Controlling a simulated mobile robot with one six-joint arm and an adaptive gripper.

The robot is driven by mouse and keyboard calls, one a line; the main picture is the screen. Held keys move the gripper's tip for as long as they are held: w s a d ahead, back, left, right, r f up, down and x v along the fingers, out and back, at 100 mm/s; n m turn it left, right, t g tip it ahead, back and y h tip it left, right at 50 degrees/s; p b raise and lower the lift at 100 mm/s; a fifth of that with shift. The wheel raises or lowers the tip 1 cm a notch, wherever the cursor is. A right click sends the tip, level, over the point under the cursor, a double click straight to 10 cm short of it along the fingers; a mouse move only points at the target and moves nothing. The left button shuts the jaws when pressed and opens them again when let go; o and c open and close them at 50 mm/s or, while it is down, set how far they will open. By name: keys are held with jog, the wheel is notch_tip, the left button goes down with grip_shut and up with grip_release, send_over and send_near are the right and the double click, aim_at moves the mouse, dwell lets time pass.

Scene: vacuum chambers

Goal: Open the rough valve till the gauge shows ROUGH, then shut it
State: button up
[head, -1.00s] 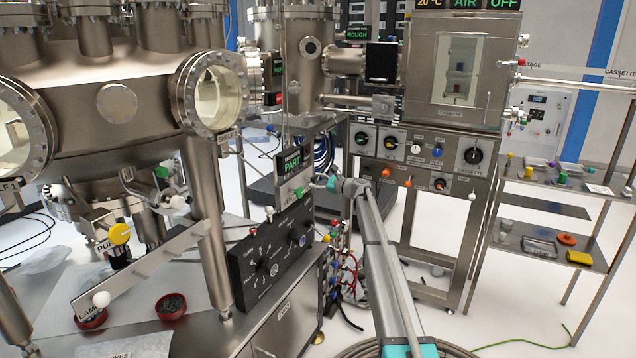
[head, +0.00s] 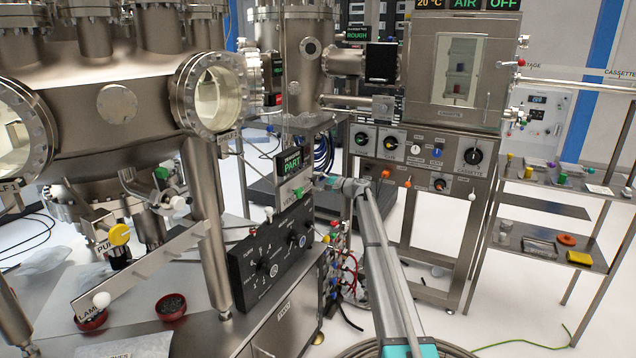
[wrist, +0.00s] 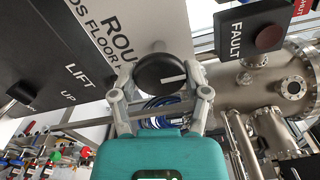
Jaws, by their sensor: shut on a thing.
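A round black knob (wrist: 160,68) with a white pointer line shows in the wrist view, under a pale panel (wrist: 135,28) whose partly cut-off lettering begins "ROU". My gripper (wrist: 163,82) has its two fingers on opposite sides of the knob and is shut on it. The pointer line lies nearly level in that picture. In the head view my gripper (head: 325,182) is at the right end of the control panels, and the knob is hidden there. The small gauge display (head: 292,162) reads PART in green.
A black control panel (head: 250,270) with several knobs stands left of my arm. A green-handled vent control (head: 298,191) is close to my gripper. A box marked FAULT (wrist: 250,30) and metal piping (wrist: 255,90) lie right of the knob. Another display (head: 357,33) reads ROUGH.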

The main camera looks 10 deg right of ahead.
jog(key=shift+s+a+n, duration=0.15)
jog(key=shift+a+n, duration=0.1)
jog(key=shift+n, duration=0.15)
jog(key=o, duration=0.9)
jog(key=shift+o, duration=1.2)
jog(key=shift+d, duration=0.1)
jog(key=shift+d, duration=0.1)
jog(key=v, duration=1.1)
jog(key=shift+s+d, duration=0.15)
jog(key=shift+d, duration=0.15)
